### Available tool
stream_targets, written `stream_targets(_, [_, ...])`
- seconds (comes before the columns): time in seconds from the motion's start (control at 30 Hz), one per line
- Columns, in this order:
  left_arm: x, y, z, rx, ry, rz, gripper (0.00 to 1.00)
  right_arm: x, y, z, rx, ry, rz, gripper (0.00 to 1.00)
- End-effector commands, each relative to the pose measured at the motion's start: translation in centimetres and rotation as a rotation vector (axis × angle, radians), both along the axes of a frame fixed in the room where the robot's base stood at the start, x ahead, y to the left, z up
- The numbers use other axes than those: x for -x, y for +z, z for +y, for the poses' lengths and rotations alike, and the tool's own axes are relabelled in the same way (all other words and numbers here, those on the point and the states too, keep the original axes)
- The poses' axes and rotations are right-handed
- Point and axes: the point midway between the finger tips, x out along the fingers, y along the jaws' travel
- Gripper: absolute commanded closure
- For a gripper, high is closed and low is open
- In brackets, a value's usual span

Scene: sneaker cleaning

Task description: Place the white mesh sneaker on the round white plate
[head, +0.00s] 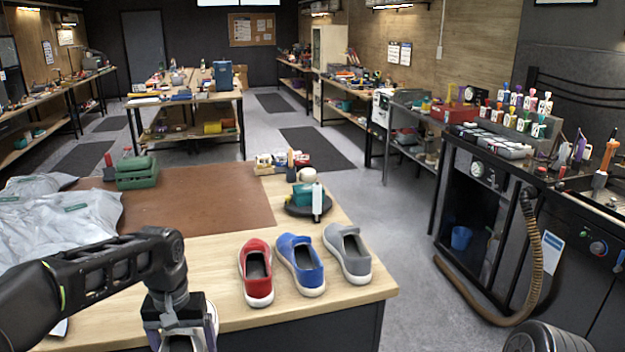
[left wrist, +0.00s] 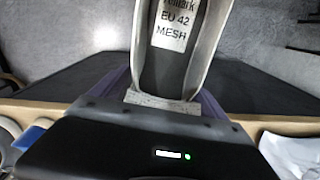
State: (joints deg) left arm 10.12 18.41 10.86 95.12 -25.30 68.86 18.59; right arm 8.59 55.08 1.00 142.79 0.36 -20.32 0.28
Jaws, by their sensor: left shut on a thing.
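My left gripper (head: 182,328) is at the bottom of the head view, at the table's front edge, left of the row of shoes. In the left wrist view it is shut on a sneaker (left wrist: 172,68), which I see from above. Its pale rim surrounds a grey inside with a white label (left wrist: 173,25) reading "EU 42 MESH". The toe runs out of the top of that view, and in the head view the arm and gripper largely hide the shoe. My right gripper is not in view.
Red (head: 257,272), blue (head: 300,265) and grey (head: 347,254) slip-on shoes stand in a row on the wooden table (head: 365,292). Behind them is a dark round stand (head: 296,209) with a green item. A brown mat (head: 215,195) and crumpled grey plastic (head: 55,225) cover the left side.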

Motion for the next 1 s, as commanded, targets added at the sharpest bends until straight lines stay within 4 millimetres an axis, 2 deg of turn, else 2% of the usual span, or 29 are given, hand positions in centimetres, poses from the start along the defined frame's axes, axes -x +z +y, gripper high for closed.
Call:
stream_targets(0.03, [-0.9,-1.3,-1.9,0.003,-0.041,0.005,0.74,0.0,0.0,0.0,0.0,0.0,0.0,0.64])
stream_targets(0.1, [-1.6,-2.7,-3.9,0.001,-0.085,0.003,0.74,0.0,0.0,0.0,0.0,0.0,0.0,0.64])
stream_targets(0.2, [-1.7,-4.1,-5.9,0.001,-0.126,0.002,0.74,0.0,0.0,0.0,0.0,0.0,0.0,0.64])
stream_targets(0.3, [-1.5,-4.8,-6.9,0.001,-0.145,-0.001,0.74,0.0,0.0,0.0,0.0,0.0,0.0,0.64])
stream_targets(1.0, [-1.5,-4.7,-7.2,0.001,-0.153,-0.002,0.74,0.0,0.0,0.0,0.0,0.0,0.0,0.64])
